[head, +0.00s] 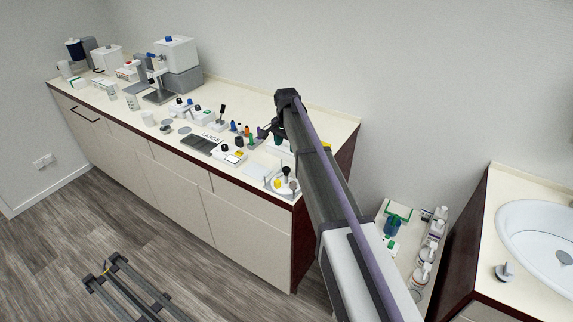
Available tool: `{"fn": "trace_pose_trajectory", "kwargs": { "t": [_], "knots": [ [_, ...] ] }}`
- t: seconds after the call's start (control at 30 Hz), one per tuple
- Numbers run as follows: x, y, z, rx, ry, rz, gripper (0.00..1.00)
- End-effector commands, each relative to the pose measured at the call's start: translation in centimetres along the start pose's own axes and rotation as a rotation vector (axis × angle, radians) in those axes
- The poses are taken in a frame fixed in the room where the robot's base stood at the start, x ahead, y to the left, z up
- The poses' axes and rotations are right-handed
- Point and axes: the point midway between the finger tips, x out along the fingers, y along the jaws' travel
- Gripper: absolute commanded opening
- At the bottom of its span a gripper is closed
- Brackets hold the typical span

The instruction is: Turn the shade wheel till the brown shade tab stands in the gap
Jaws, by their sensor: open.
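A small round white device (285,187) with a dark knob and a yellow patch sits at the counter's front right corner. It may be the shade wheel, but it is too small to be sure. I cannot make out the brown tab or the gap, or which tab stands there. My gripper (264,132) is open, at the end of my arm above the right part of the counter. It is beyond the round device in the picture and apart from it. My arm hides part of the counter's right end.
Several small bottles and knobbed items crowd the counter around a dark tray labelled LARGE (202,144). A grey stand (158,95) and white boxes are at the back left. A low shelf with bottles (392,226) and a sink (545,235) are on the right.

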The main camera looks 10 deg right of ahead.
Motion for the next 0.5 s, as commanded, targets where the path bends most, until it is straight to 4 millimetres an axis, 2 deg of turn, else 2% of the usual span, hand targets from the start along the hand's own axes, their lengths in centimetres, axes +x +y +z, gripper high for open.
{"fn": "trace_pose_trajectory", "kwargs": {
  "t": [0.07, 0.17, 0.27, 0.4, 0.5],
  "knots": [
    [-0.01, -0.01, 0.02, -0.048, 0.0, 0.0, 0.6],
    [-0.01, -0.01, 0.04, -0.264, 0.0, 0.0, 0.6],
    [-0.02, -0.01, 0.06, -0.656, 0.0, 0.0, 0.6],
    [-0.02, -0.02, 0.08, -1.312, 0.0, 0.0, 0.6],
    [-0.02, -0.01, 0.08, -1.704, 0.001, 0.0, 0.6]
  ]
}}
